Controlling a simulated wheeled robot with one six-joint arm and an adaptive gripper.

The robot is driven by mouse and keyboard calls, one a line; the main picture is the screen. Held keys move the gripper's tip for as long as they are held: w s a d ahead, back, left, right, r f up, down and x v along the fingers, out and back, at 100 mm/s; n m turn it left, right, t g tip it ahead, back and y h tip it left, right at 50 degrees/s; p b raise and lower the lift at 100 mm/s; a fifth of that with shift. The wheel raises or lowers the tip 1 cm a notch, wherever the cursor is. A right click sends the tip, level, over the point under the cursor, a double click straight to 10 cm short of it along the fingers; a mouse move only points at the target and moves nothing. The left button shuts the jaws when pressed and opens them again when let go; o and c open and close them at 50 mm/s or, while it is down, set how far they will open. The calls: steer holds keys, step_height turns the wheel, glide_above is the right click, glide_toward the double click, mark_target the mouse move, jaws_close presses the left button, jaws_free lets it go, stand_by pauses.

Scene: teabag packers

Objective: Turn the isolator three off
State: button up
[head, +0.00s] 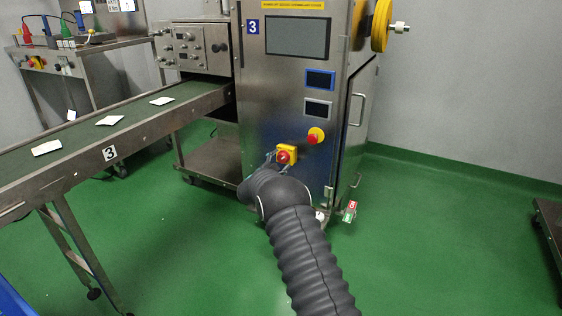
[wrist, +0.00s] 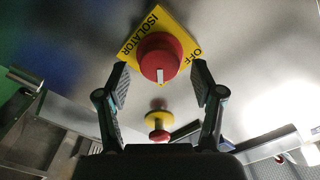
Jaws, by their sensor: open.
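The isolator of machine three is a red rotary knob on a yellow plate (head: 287,152), low on the steel front panel. In the wrist view the red knob (wrist: 159,55) is close ahead. Its white mark points towards the bottom of that picture. The plate reads ISOLATOR at the upper left and OFF at the right. My gripper (head: 273,160) is at the isolator; in the wrist view its open fingers (wrist: 160,75) are on either side of the knob's lower part, with gaps showing. Whether the tips reach the knob's depth I cannot tell.
A red emergency button on a yellow base (head: 316,135) is close to the isolator; it also shows between my fingers in the wrist view (wrist: 158,122). Conveyor three (head: 130,130) with teabags runs off to the left. Green floor right of the machine (head: 440,220) is clear.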

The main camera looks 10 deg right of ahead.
steer(key=shift+w+d, duration=0.4)
steer(key=shift+w, duration=0.05)
steer(key=c, duration=1.1)
steer(key=shift+c, duration=0.2)
